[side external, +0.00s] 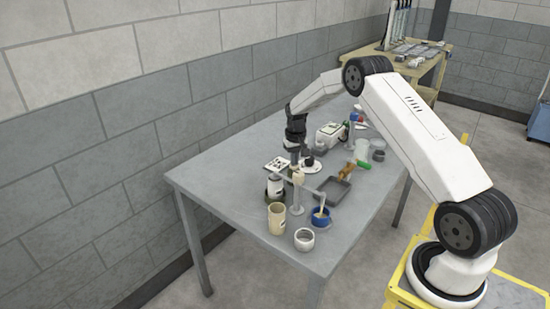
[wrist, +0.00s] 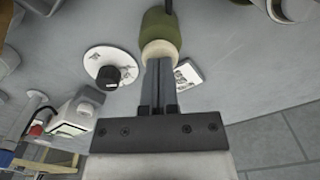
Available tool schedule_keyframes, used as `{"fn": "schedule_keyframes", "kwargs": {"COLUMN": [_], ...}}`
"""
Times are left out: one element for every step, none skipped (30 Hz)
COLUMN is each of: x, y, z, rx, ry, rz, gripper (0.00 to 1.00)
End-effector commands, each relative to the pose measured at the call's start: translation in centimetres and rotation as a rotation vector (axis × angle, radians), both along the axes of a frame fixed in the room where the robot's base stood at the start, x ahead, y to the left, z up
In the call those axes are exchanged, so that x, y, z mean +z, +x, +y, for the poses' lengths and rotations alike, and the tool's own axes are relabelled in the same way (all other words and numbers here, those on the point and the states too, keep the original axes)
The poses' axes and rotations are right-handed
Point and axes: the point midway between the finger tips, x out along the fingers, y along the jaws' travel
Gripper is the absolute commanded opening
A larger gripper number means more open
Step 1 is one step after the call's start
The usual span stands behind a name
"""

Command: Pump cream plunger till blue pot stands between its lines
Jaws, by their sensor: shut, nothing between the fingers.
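My gripper (side external: 297,164) is shut and empty, pointing down over the cream plunger (side external: 298,177). In the wrist view my shut fingers (wrist: 160,70) end at a cream cap (wrist: 160,50) on an olive-green body (wrist: 160,28). I cannot tell whether the fingertips touch the cap. The blue pot (side external: 319,222) stands on the table toward the near right of the plunger. A pale, thin upright shape (side external: 322,204) shows at its mouth. Its lines and fill level are too small to read.
On the grey table, a cream cup (side external: 276,219) and a white pot (side external: 304,240) stand near the front corner. A dark tray (side external: 338,192) lies right of the plunger. A white disc with a black knob (wrist: 108,75) and a white card (wrist: 189,74) lie close to my fingers.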

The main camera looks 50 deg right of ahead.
Motion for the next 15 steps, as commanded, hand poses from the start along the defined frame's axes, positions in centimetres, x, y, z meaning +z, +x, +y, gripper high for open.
{"fn": "schedule_keyframes", "kwargs": {"x": [-0.24, -0.33, -0.46, -0.55, -0.64, -0.75, -0.84, -0.92, -1.03, -1.11, -1.04, -1.03, -1.04, -1.04, -1.04], "y": [-0.03, -0.03, -0.03, -0.03, -0.03, -0.04, -0.04, -0.04, -0.04, -0.04, -0.03, -0.03, -0.03, -0.03, -0.03], "z": [0.01, 0.01, 0.02, 0.02, 0.02, 0.02, 0.02, 0.02, 0.02, 0.02, 0.01, 0.01, 0.02, 0.02, 0.02], "rx": [0.0, 0.0, 0.0, 0.0, 0.0, 0.0, 0.0, 0.0, 0.0, 0.0, 0.0, 0.0, 0.0, 0.0, 0.0], "ry": [0.0, 0.0, 0.0, 0.0, 0.0, 0.0, 0.0, 0.0, 0.0, 0.0, 0.0, 0.0, 0.0, 0.0, 0.0], "rz": [0.001, 0.001, 0.001, 0.001, 0.001, 0.001, 0.001, 0.001, 0.001, 0.001, 0.0, 0.0, 0.0, 0.0, 0.001], "gripper": [0.0, 0.0, 0.0, 0.0, 0.0, 0.0, 0.0, 0.0, 0.0, 0.0, 0.0, 0.0, 0.0, 0.0, 0.0]}}
